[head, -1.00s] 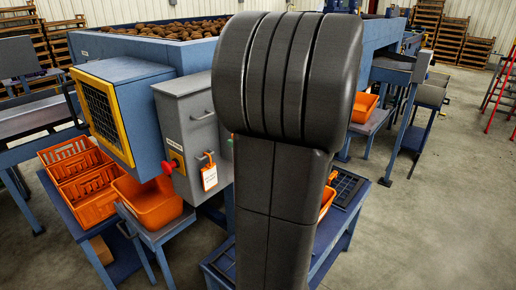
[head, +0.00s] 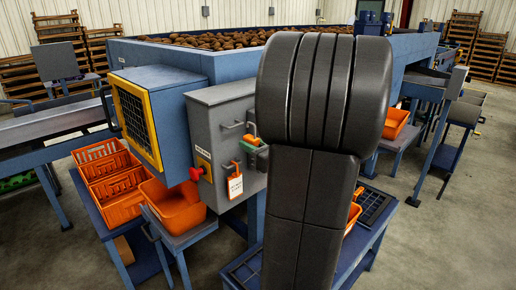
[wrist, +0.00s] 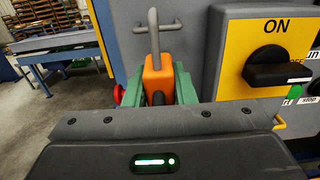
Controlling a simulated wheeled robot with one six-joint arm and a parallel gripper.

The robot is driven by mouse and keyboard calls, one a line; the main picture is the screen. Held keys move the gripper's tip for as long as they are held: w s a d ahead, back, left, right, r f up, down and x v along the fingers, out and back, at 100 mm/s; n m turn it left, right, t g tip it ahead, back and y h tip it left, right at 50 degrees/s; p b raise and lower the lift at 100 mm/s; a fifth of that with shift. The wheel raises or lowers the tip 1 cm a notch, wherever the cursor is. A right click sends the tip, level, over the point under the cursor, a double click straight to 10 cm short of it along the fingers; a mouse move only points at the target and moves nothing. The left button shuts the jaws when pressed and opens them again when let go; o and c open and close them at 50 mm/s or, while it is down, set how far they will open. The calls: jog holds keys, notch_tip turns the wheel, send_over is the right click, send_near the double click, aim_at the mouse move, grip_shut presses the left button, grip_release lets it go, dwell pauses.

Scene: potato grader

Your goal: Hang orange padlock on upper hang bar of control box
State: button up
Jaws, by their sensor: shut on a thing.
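The orange padlock (wrist: 158,80) is upright in my gripper (wrist: 157,88), between its green fingers, with its grey shackle (wrist: 154,42) pointing up. The upper hang bar (head: 231,126) is a grey handle on that face, just left of the padlock. In the wrist view the shackle overlaps the hang bar (wrist: 172,27). I cannot tell whether it is around the bar or only in front of it.
A white tag (head: 235,186) hangs from an orange piece lower on the box. A red button (head: 195,173) sits on its left side. A yellow switch panel (wrist: 268,45) with a black knob is at right in the wrist view. Orange bins (head: 174,205) stand below.

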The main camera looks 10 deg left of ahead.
aim_at(229, 138)
jog(key=shift+x, duration=3.1)
jog(key=shift+w+a+f, duration=0.1)
jog(key=shift+a+f, duration=0.05)
jog(key=shift+f, duration=0.05)
jog(key=shift+f+b, duration=0.55)
jog(key=o, duration=1)
jog(key=b+v, duration=0.2)
jog(key=v, duration=1.2)
jog(key=shift+b, duration=0.3)
